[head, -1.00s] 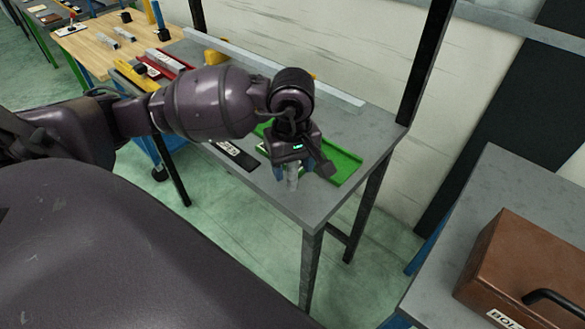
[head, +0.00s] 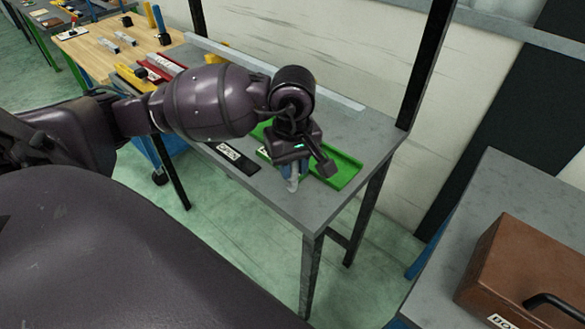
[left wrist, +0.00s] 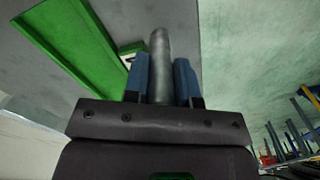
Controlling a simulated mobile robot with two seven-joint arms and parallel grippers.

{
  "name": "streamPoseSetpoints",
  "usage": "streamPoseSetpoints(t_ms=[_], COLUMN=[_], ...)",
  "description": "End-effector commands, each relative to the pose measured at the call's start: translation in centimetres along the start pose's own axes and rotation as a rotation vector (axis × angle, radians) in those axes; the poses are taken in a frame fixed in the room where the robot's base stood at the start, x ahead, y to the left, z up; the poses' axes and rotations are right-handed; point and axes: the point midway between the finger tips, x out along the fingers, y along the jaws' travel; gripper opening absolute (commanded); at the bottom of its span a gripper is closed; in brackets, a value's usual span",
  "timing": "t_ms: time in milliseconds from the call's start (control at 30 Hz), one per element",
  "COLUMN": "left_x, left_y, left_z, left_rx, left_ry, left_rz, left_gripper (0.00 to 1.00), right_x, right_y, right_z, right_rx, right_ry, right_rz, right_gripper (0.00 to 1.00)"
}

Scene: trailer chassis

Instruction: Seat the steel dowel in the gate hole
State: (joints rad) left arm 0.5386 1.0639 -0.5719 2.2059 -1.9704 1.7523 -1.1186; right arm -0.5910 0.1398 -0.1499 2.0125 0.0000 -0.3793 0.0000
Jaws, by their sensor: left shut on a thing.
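My left gripper (head: 291,176) is over the front edge of the grey table in the head view. Its blue fingers are shut on the steel dowel (left wrist: 160,60), a grey rod that sticks out past the fingertips in the left wrist view. The dowel's lower end (head: 292,186) also shows just below the fingers in the head view. The green channel-shaped part (head: 347,172) lies on the table beside and partly behind the gripper. It also shows at upper left in the left wrist view (left wrist: 68,38). I cannot make out the gate hole. My right gripper is not in view.
The grey table (head: 312,207) has a black labelled plate (head: 237,160) left of the gripper. Red and yellow trays (head: 165,66) lie farther back. A brown box (head: 530,270) with a black handle stands on another table at right.

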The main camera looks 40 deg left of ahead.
Motion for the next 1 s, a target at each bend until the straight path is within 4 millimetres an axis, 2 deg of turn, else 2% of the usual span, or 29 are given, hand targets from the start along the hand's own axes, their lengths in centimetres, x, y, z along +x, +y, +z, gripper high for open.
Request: streamPoseSetpoints(t_ms=[600,800,1000], left_x=[-14.6,-17.6,-18.8], left_y=[0.1,0.0,0.0], left_z=[0.0,0.0,0.0], left_rx=[0.002,0.001,0.001], left_ry=[0.004,0.002,0.001], left_rz=[0.006,0.003,0.000], left_gripper=[0.00,0.00,0.00], right_x=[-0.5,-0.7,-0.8], right_y=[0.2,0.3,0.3], right_z=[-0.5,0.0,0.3], right_rx=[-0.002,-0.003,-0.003], right_ry=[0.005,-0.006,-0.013], right_rz=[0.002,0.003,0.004], right_gripper=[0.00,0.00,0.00])
